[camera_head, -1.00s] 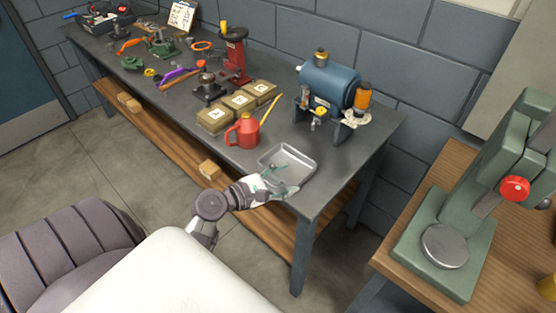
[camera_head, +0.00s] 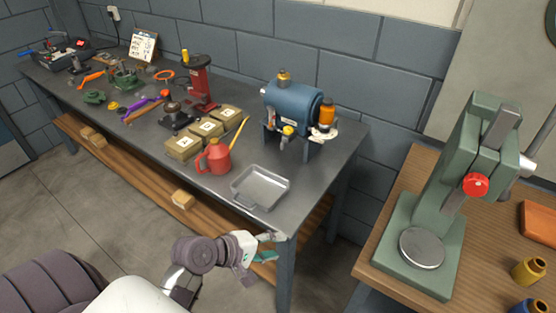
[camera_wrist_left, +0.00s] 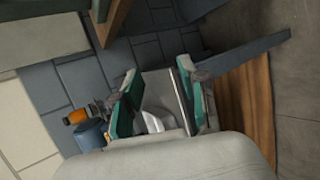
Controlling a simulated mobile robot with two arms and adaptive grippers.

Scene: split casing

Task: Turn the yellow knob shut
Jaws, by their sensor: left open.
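A blue cylindrical machine (camera_head: 292,104) stands on the grey workbench (camera_head: 315,175). A small yellow knob (camera_head: 288,130) is on its lower front, and a brass-yellow cap (camera_head: 284,76) sits on top. Which way the knob is turned cannot be made out. My left gripper (camera_head: 268,247) is at the bench's front right corner, below and well away from the knob. In the left wrist view its green-padded fingers (camera_wrist_left: 160,92) are apart, with nothing clearly held. Part of the blue machine (camera_wrist_left: 91,135) shows at lower left there; the knob cannot be identified in that view. My right gripper is not in view.
A metal tray (camera_head: 260,188) lies near the front edge, with a red oil can (camera_head: 214,158) and lettered boxes (camera_head: 184,148) to its left. A green press (camera_head: 430,210) stands on a wooden table at right.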

